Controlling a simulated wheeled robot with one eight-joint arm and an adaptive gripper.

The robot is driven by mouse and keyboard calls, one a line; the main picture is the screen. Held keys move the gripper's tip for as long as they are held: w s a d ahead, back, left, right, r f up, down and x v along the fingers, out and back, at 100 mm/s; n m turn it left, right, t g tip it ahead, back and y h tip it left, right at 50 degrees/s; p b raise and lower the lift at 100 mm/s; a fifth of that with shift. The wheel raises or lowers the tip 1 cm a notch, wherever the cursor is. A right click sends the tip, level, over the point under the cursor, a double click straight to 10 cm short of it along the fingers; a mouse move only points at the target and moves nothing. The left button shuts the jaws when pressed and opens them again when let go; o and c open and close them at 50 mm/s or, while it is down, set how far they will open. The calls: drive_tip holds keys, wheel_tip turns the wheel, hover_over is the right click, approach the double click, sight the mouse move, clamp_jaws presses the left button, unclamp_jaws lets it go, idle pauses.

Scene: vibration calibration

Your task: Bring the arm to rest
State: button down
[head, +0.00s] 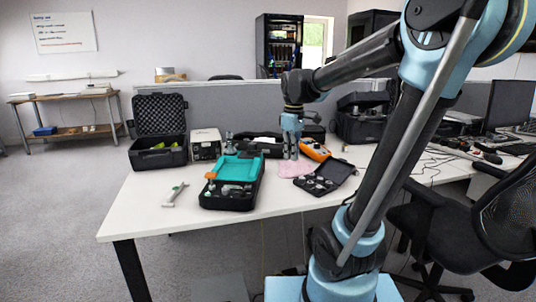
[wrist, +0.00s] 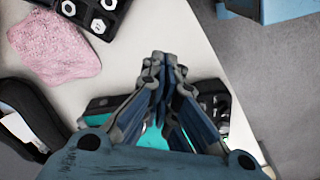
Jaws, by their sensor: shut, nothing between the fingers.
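My arm reaches from the right of the head view over the white table (head: 140,215). My gripper (head: 291,157) points down above the table, near a pink cloth (head: 293,169). In the wrist view my gripper (wrist: 163,62) has its fingertips together with nothing between them. The pink cloth (wrist: 52,45) lies to the upper left there. A black case with teal lining (wrist: 152,135) is partly hidden behind the fingers.
The open black case with teal lining (head: 229,200) stands left of my gripper. A small black case with round parts (head: 322,182) lies to the right. An orange device (head: 315,150) is behind. An office chair (head: 480,220) stands at right. The table's front left is mostly clear.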

drive_tip(key=s+d+f+m, duration=0.5)
drive_tip(key=s+f, duration=0.2)
drive_tip(key=s, duration=0.2)
drive_tip(key=s+d+f+m+t, duration=0.1)
drive_tip(key=s+d+f+m, duration=0.4)
drive_tip(key=s+f, duration=0.3)
drive_tip(key=shift+s+d+f+m+t, duration=0.3)
drive_tip(key=shift+s+m, duration=0.4)
drive_tip(key=shift+s, duration=0.3)
